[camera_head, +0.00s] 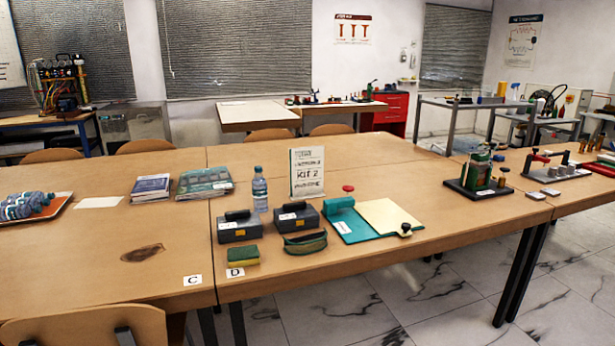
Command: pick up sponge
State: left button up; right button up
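A sponge (243,256) with a green top and a yellow side lies on the wooden table (390,257) near its front edge. It sits just behind the white label marked D and in front of a grey box with a black handle. Nothing covers it. Neither of my grippers shows in the head view.
Two grey boxes (239,227) (296,218) stand behind the sponge, and a green pouch (305,244) lies to its right.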

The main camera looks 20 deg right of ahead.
aim_at(243, 256)
jog(key=u, duration=0.05)
jog(key=k, duration=1.05)
jog(key=z, duration=0.75)
jog(key=i, duration=1.35)
jog(key=u, duration=0.7)
